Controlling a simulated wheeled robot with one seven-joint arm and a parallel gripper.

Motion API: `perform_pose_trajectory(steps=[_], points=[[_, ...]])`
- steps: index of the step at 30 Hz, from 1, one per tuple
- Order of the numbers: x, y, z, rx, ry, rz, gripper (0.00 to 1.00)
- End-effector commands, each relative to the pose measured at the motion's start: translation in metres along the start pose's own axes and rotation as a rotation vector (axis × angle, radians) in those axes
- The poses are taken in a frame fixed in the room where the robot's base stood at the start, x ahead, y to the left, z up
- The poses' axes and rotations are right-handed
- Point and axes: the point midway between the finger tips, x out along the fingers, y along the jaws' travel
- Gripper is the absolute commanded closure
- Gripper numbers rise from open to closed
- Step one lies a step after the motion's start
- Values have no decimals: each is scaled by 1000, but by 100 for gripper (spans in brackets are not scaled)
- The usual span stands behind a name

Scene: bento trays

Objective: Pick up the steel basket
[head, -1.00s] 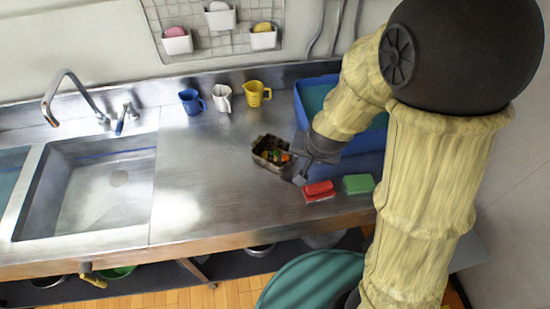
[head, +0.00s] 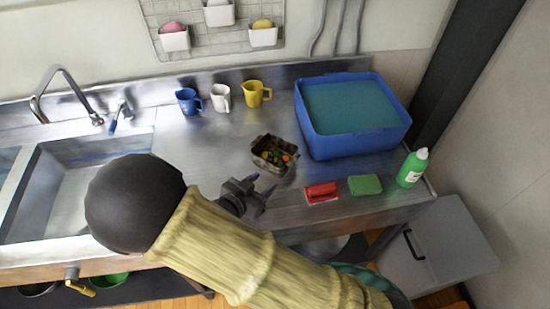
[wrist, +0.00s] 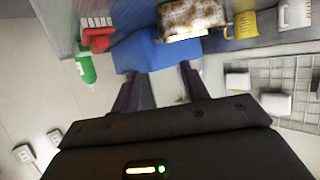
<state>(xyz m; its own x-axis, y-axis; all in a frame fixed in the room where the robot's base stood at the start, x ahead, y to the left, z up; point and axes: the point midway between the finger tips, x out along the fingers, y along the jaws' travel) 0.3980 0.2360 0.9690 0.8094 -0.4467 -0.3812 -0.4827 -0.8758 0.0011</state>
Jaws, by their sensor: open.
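The steel basket (head: 259,155), a small brownish, stained metal container, stands on the steel counter left of the blue tub. Small orange, green and red pieces lie inside it. In the wrist view its mottled brown and white side (wrist: 192,18) shows at the top edge, partly cut off. My gripper (head: 262,183) is open and empty, just in front of the basket at its lower edge in the head view. Its dark fingers (wrist: 158,82) are apart in the wrist view, with the basket beyond them. I see no contact with the basket.
The blue tub (head: 355,145) stands right of the basket. Blue (head: 188,101), white (head: 221,97) and yellow (head: 254,94) jugs stand behind. The sink (head: 60,200) is left.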

Motion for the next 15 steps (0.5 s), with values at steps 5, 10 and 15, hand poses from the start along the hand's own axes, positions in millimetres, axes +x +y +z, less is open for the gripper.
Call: perform_pose_trajectory(steps=[5, 10, 15], points=[[0, 0, -1, 1, 2, 1, 55], [3, 0, -1, 1, 1, 2, 55], [24, 1, -1, 0, 2, 4, 55]])
